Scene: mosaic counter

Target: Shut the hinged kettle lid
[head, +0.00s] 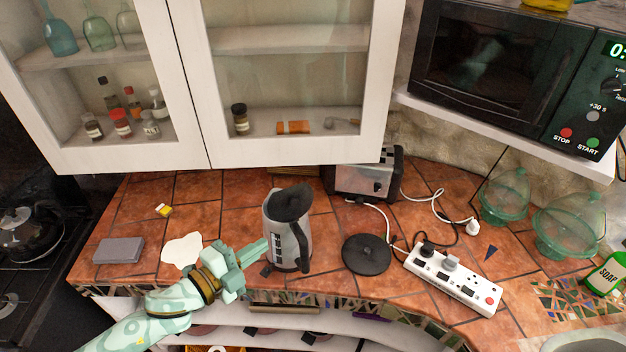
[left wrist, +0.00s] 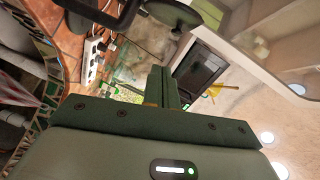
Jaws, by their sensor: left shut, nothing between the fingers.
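The grey kettle (head: 277,231) with a black handle (head: 301,246) stands upright on the tiled counter. Its black lid (head: 292,203) looks raised and tilted above the rim; how far it is open is hard to tell. In the left wrist view, the dark lid (left wrist: 175,12) and handle (left wrist: 112,14) show at the top edge. My left gripper (head: 262,247) is shut and empty, with its fingertips close to the left side of the kettle body, below the lid. Whether they touch it is unclear. The closed fingers show in the left wrist view (left wrist: 162,88). My right gripper is out of view.
A black round base (head: 366,254) and a white power strip (head: 453,280) lie right of the kettle. A toaster (head: 367,178) stands behind, under the wall cabinet (head: 190,90). A grey box (head: 118,250) lies at left. Green glass vessels (head: 570,228) stand at right.

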